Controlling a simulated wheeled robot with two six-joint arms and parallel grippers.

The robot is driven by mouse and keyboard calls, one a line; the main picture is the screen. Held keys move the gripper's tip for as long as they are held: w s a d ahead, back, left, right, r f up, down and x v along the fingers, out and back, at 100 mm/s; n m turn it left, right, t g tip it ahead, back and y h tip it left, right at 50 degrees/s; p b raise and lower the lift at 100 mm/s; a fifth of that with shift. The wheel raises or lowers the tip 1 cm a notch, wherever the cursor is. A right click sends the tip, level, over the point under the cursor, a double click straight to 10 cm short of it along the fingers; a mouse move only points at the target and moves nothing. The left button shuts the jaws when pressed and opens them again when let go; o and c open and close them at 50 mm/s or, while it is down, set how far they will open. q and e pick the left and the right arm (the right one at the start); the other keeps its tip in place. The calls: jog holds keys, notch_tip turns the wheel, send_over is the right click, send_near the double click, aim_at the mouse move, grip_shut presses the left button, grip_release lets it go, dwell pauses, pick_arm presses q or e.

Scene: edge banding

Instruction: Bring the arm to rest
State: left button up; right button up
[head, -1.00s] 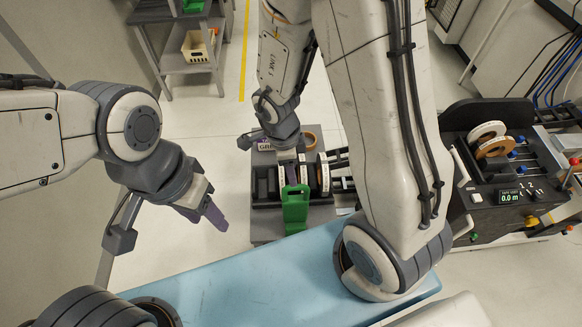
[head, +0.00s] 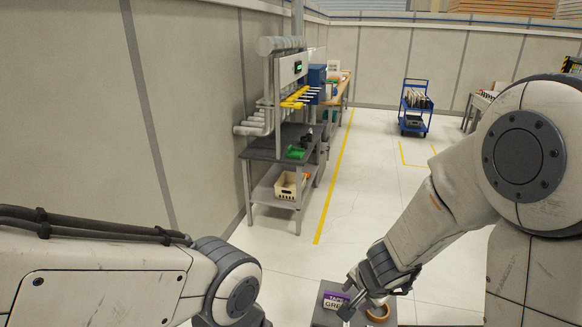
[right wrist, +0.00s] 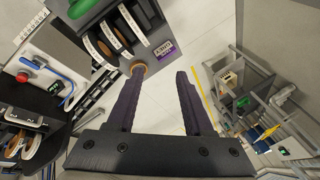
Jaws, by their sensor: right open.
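My right arm comes in from the right in the head view, and its gripper (head: 348,298) is low in the picture, over the small grey stand (head: 325,317). In the right wrist view the two dark fingers of this gripper (right wrist: 160,73) are spread apart with only floor between them. The label also shows in the head view (head: 333,303). A brown tape roll (head: 378,312) is beside it. My left arm shows at the lower left, but its gripper is out of view.
A blue cart (head: 415,108) is farther back. In the right wrist view, a machine with a red button (right wrist: 22,77) is at the left. The middle floor is clear.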

jog(key=s+d+r+n+g, duration=0.2)
jog(key=s+d+r+n, duration=0.15)
jog(key=s+n, duration=0.5)
jog(key=s+a+f+n+g+b, duration=0.3)
jog(key=s+a+f+n+b, duration=0.6)
jog(key=b, duration=1)
jog(key=s+a+f, duration=0.3)
jog(key=a+f, duration=0.1)
jog(key=f, duration=0.1)
jog(key=shift+s, duration=0.3)
